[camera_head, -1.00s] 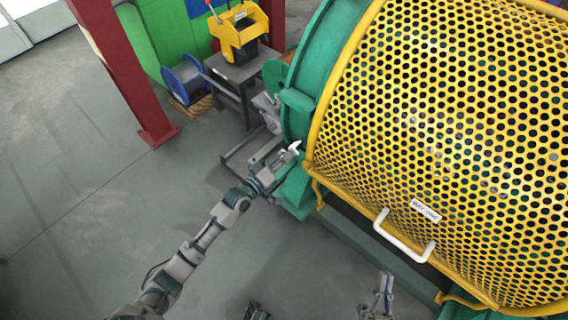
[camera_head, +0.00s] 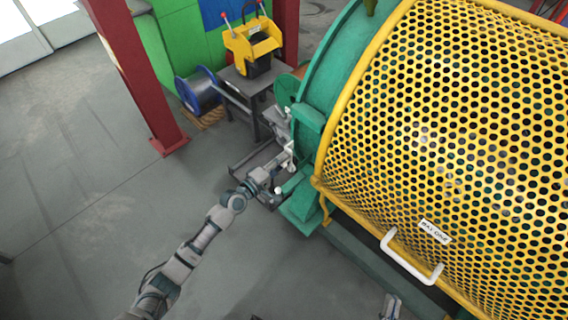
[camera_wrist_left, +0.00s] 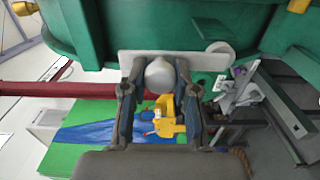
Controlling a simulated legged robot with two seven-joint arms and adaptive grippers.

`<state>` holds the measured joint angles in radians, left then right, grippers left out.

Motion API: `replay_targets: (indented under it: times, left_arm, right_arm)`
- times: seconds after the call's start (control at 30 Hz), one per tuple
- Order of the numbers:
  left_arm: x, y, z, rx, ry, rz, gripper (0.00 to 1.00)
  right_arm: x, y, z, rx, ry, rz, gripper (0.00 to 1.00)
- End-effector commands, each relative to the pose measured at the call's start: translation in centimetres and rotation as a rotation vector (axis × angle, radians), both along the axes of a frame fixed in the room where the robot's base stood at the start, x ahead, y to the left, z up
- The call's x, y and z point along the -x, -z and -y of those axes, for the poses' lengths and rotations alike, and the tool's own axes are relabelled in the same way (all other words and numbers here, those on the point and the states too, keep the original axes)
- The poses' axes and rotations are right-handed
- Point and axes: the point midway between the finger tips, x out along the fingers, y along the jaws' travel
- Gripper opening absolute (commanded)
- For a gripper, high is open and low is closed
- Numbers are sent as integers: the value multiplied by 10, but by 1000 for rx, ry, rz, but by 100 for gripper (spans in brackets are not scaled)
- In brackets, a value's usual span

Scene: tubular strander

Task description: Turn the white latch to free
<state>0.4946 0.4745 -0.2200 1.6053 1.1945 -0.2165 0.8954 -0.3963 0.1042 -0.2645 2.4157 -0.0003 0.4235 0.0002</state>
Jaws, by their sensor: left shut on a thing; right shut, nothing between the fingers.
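The white latch shows in the left wrist view as a pale flat bar (camera_wrist_left: 205,62) with a rounded knob (camera_wrist_left: 160,75), against the green machine frame. My left gripper (camera_wrist_left: 156,92) is shut on the knob, with one dark finger on each side of it. In the head view my left gripper (camera_head: 274,181) is at the latch (camera_head: 289,157), beside the left end of the green machine frame (camera_head: 304,195). The latch is small there and partly hidden. My right gripper (camera_head: 391,306) is at the bottom edge, away from the machine, shut and empty.
The perforated yellow guard (camera_head: 445,140) with a white handle (camera_head: 410,262) fills the right side. A grey stand (camera_head: 246,80) carries a yellow device (camera_head: 252,42) behind the latch. A blue spool (camera_head: 197,92) and red column (camera_head: 135,75) stand left. The floor at lower left is clear.

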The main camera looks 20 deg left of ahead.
Motion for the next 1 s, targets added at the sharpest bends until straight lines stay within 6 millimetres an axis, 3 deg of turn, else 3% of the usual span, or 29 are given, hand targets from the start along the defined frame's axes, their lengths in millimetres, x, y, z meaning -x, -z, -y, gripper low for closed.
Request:
replay_targets:
  times: [0.5, 0.53, 0.63, 1.0]
  left_arm:
    - [-3, -2, -8, 22, -12, -3, 0]
    - [-3, -2, -8, 22, -12, -3, 31]
    - [-2, -2, -7, 22, -10, -4, 54]
    - [4, 0, -5, 20, -4, -7, 54]
  right_arm:
    - [1, -1, -1, -5, -2, 9, 0]
    - [1, -1, -1, -5, -2, 9, 0]
    - [1, -1, -1, -5, -2, 9, 0]
    - [2, -3, 1, -4, 1, 13, 0]
